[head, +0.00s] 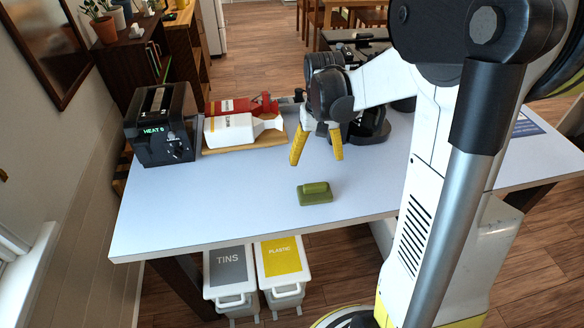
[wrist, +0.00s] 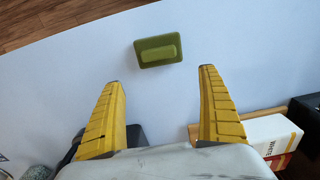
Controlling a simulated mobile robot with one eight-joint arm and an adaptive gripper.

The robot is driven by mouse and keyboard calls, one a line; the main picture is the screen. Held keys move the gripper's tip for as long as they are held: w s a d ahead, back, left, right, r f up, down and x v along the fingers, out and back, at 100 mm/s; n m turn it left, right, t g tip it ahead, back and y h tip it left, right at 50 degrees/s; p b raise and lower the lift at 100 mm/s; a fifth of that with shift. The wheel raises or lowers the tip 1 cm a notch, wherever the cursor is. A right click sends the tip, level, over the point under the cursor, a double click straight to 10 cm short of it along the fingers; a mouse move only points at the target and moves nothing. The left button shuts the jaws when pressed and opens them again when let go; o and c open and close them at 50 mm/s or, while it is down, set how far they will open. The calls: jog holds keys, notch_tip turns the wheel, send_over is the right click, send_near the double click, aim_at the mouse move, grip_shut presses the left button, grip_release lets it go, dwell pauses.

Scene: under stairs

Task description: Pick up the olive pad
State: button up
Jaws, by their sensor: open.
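The olive pad (head: 315,193) is a small green block with a raised handle-like part on top. It lies on the white table near its front edge in the head view. It also shows in the wrist view (wrist: 158,51), above and between the fingertips. My gripper (head: 316,160) has two yellow fingers spread wide. It is empty and hangs above the table, behind the pad in the head view. In the wrist view my gripper (wrist: 160,75) shows both fingertips apart from the pad, with nothing between them.
A black toaster (head: 163,124) stands at the table's left. A wooden board (head: 210,150) with white and red cartons (head: 234,132) lies beside it. Dark equipment (head: 370,124) stands behind my gripper. The table (head: 190,215) is clear around the pad. Two bins (head: 230,272) stand below.

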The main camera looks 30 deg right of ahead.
aim_at(315, 186)
notch_tip(315, 186, down, 5)
jog(key=shift+s+d+f+b, duration=0.1)
jog(key=shift+s+d+b, duration=0.05)
jog(key=shift+b, duration=0.65)
jog(key=f, duration=0.1)
jog(key=f+b, duration=0.1)
jog(key=f, duration=0.1)
jog(key=s+f+b, duration=0.1)
jog(key=f, duration=0.1)
jog(key=shift+a+f, duration=0.15)
jog(key=shift+a, duration=0.25)
jog(key=c, duration=1.3)
